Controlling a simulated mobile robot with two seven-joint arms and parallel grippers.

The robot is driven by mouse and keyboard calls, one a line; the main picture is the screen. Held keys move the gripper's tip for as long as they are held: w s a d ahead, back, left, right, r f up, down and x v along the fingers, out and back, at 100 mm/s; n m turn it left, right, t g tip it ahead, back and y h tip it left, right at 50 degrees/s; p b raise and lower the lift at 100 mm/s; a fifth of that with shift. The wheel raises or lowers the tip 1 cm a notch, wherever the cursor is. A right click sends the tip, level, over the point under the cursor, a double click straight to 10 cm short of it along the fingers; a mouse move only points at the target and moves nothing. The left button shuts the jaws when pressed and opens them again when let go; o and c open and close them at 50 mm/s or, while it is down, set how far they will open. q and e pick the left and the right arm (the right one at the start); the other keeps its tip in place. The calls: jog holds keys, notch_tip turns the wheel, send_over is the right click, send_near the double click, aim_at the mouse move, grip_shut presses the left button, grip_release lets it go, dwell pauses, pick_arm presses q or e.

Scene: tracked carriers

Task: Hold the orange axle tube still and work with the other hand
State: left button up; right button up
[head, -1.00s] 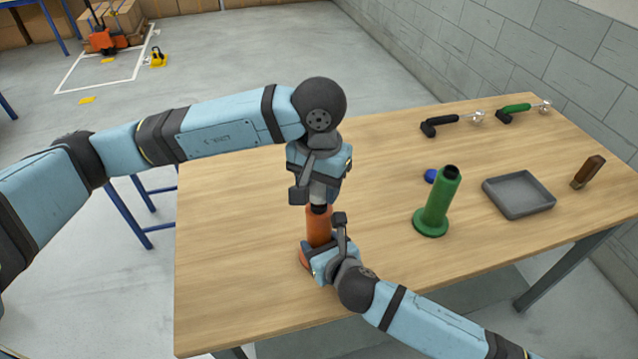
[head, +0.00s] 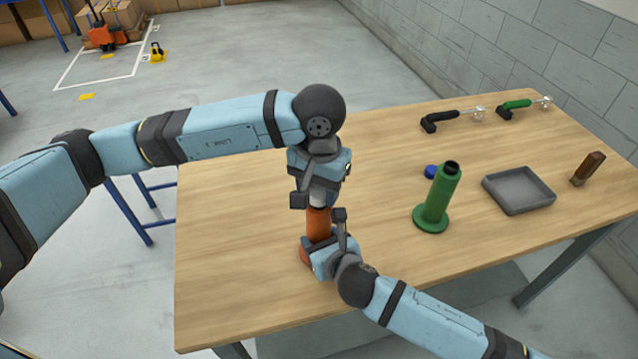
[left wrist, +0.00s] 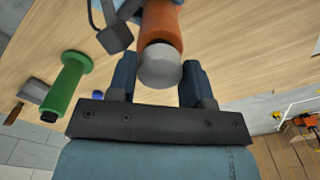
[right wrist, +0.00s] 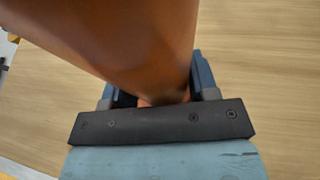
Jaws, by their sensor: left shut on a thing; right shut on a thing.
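The orange axle tube (head: 319,221) stands upright on the table, its flange (head: 304,256) partly hidden by my right gripper. My right gripper (head: 319,248) is shut on the tube low down; the tube (right wrist: 130,40) fills the upper part of the right wrist view. My left gripper (head: 319,196) is above the tube, pointing down, shut on a grey round cap (left wrist: 160,66). In the left wrist view the cap sits between the fingers, in line with the end of the orange tube (left wrist: 161,25). The cap appears to be on the tube's top; I cannot tell how tightly.
To the right stand a green tube (head: 437,200) with a black neck, a blue cap (head: 431,172), an empty grey tray (head: 520,191) and a brown-handled brush (head: 590,166). Black-handled (head: 452,120) and green-handled (head: 517,106) tools lie at the back. The table's left side is clear.

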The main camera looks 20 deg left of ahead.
pick_arm(q)
jog(key=shift+f, duration=0.25)
jog(key=shift+r, duration=0.1)
jog(key=shift+r, duration=0.75)
dwell(1.1)
jog(key=shift+f, duration=0.8)
jog(key=o, duration=0.9)
jog(key=shift+o, duration=0.2)
jog(key=shift+s, duration=0.1)
jog(key=shift+d, duration=0.25)
jog(key=shift+c, duration=0.6)
